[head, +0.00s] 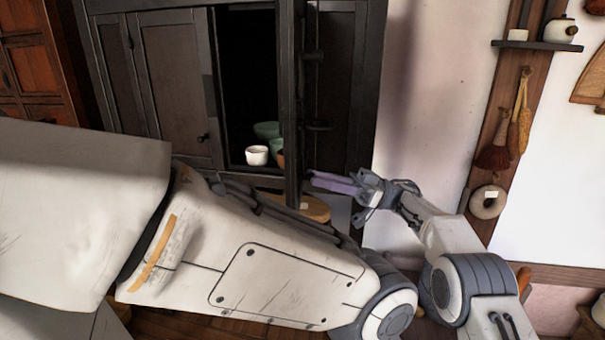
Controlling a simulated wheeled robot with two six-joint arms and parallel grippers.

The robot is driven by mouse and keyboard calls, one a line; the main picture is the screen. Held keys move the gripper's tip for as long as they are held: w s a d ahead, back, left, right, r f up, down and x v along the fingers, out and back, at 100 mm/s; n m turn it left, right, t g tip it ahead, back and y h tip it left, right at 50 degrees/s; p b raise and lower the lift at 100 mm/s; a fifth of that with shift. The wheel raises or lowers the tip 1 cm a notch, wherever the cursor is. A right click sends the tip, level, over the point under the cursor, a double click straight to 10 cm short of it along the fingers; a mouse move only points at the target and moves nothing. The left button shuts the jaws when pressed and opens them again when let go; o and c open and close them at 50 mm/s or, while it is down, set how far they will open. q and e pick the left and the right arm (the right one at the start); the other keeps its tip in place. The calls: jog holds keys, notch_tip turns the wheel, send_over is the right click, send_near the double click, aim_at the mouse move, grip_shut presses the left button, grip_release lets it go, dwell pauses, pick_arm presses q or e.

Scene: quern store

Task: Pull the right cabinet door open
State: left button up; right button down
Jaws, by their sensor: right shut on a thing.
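The dark wooden cabinet (93,14) stands ahead. Its right door (291,110) is swung open toward me, seen nearly edge-on. The dark interior shows to the left of its edge. My right gripper (318,180) is at the lower part of this door, by its free edge. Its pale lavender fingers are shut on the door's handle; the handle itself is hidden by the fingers. The left door (178,85) is closed and has a small dark knob (203,137). My left gripper is not in view.
A white cup (257,155) and green bowls (266,130) stand inside the cabinet. A round wooden top (308,208) lies below the door, partly hidden by my arm. A wall shelf (537,45) and a hanging ring (488,202) are at right.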

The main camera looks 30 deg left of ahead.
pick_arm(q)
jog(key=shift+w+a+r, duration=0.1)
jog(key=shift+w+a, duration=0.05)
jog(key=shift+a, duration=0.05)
pick_arm(e)
jog(key=shift+w+d+r+n+g+h, duration=0.1)
jog(key=shift+w+d+n+g+h, duration=0.1)
jog(key=shift+d+n+g+h, duration=0.25)
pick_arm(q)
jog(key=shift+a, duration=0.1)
pick_arm(e)
jog(key=shift+a, duration=0.1)
jog(key=c, duration=0.8)
grip_release()
jog(key=shift+o, duration=0.2)
